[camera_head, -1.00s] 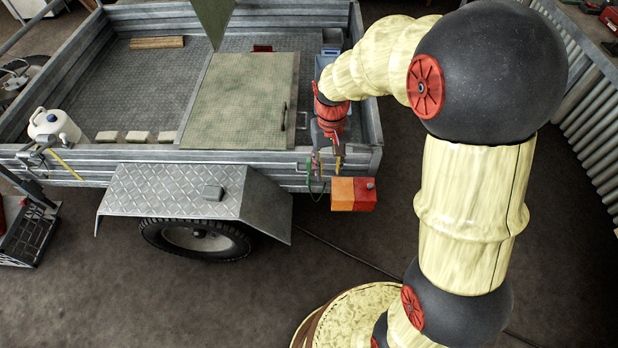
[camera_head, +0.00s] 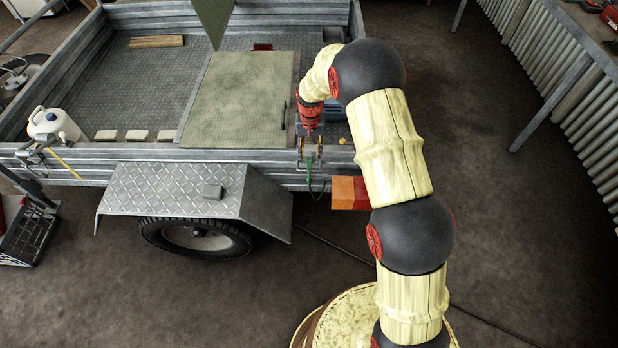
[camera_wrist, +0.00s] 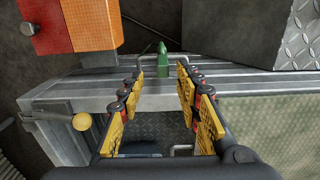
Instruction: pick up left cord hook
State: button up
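A green cord hook piece (camera_wrist: 162,62) shows in the wrist view, at a metal loop on the outer face of the trailer's side rail. I take it for the left cord hook. In the head view a green cord (camera_head: 309,164) hangs there. My gripper (camera_wrist: 160,76) is open, its yellow-padded fingers pointing toward the green piece, which shows between and just beyond the fingertips. I see no contact. In the head view my gripper (camera_head: 310,150) is over the rail and small, partly covering the hook area.
An orange-red lamp (camera_wrist: 78,22) sits close by, also in the head view (camera_head: 350,192). The trailer lid (camera_head: 240,100) and fender (camera_head: 175,193) lie to the left. The floor in front is open.

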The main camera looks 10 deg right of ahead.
aim_at(309, 158)
jog(key=f, duration=0.1)
jog(key=f+b, duration=0.1)
jog(key=f, duration=0.1)
jog(key=f+b, duration=0.1)
jog(key=f, duration=0.1)
jog(key=shift+a+f, duration=0.25)
jog(key=shift+r, duration=0.1)
jog(key=c, duration=0.3)
grip_shut()
